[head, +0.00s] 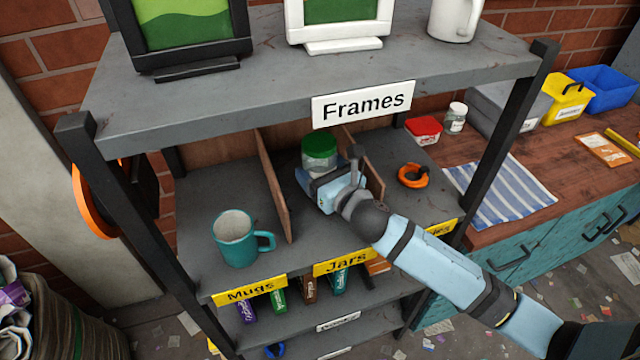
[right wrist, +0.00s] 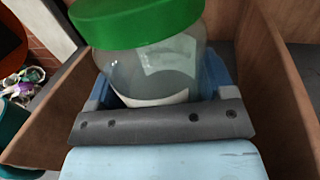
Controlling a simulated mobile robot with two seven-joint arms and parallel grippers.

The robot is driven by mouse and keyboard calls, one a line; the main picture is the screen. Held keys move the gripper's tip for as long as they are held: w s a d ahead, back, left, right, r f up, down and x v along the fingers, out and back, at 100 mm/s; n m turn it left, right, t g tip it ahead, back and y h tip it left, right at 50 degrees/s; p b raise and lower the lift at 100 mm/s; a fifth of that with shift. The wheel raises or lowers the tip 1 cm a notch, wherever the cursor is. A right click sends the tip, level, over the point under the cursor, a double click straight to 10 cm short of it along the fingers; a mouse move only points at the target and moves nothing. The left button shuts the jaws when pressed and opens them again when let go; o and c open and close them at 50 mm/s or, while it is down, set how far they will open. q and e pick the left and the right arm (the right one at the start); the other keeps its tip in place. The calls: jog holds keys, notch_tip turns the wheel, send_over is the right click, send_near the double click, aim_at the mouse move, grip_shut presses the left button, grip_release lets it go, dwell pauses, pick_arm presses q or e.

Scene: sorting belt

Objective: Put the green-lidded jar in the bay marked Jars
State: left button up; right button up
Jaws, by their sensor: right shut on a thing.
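The green-lidded jar (head: 319,152) stands upright in the middle bay of the shelf, between two wooden dividers, above the yellow Jars label (head: 345,262). My right gripper (head: 322,182) is inside that bay, shut on the jar. In the right wrist view the clear glass jar (right wrist: 150,75) sits between the blue fingers, with its green lid above them. Whether the jar's base touches the shelf is hidden by the gripper. My left gripper is not in view.
A teal mug (head: 234,240) stands in the Mugs bay on the left. An orange ring-shaped thing (head: 413,175) lies in the right bay. The left divider (head: 273,187) and the upper shelf with the Frames sign (head: 362,104) bound the middle bay closely.

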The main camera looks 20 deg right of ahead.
notch_tip(320, 180, down, 3)
jog(key=shift+r+b, duration=0.15)
jog(key=shift+b, duration=0.2)
jog(key=shift+f, duration=0.5)
jog(key=o, duration=1)
jog(key=v, duration=1.1)
jog(key=shift+s, duration=0.1)
jog(key=shift+s+d, duration=0.15)
jog(key=shift+s, duration=0.25)
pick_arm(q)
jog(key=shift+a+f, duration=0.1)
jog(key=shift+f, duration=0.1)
